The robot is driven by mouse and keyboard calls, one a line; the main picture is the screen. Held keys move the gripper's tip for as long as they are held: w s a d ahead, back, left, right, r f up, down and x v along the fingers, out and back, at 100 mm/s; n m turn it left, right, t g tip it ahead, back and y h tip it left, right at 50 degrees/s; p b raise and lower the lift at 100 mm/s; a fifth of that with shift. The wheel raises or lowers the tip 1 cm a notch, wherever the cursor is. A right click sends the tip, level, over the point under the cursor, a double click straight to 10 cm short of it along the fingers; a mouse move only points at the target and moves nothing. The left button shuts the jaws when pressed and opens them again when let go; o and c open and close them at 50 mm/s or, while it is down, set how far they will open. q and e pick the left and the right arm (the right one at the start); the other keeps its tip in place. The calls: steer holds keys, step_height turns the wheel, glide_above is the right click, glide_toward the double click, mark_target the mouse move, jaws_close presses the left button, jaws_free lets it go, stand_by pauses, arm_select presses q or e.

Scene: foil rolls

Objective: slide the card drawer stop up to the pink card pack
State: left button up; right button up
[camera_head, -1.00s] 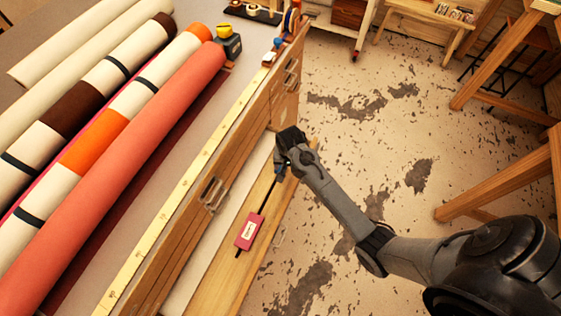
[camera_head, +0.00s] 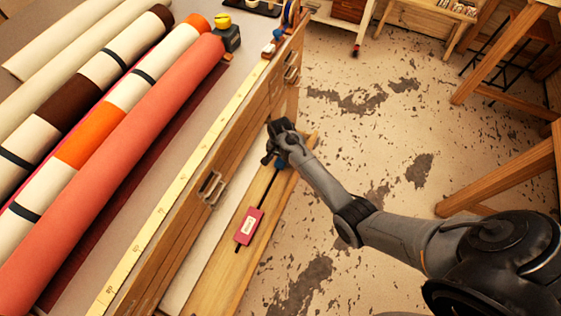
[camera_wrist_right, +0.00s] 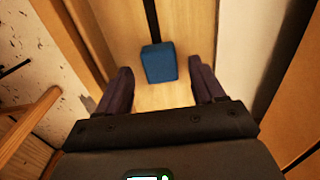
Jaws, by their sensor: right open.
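The card drawer stop is a small blue block (camera_wrist_right: 159,62) on a dark slot in the open wooden drawer. In the head view only a bit of blue (camera_head: 279,164) shows beside my gripper. The pink card pack (camera_head: 249,227) sits on the same slot, nearer the bottom of the head view, with a pale label on it. My right gripper (camera_head: 270,160) is over the drawer's upper part. In the wrist view its open fingers (camera_wrist_right: 160,76) lie to either side of the block, with gaps; how deep they reach is unclear. My left gripper is out of view.
The wooden cabinet front (camera_head: 200,200) with metal handles runs along the drawer's left side. A coral roll (camera_head: 130,160) and other rolls lie on the table. A yellow measuring strip (camera_head: 170,203) follows the table edge.

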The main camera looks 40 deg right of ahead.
steer(key=shift+f, duration=0.9)
steer(key=shift+c, duration=0.5)
jaws_close()
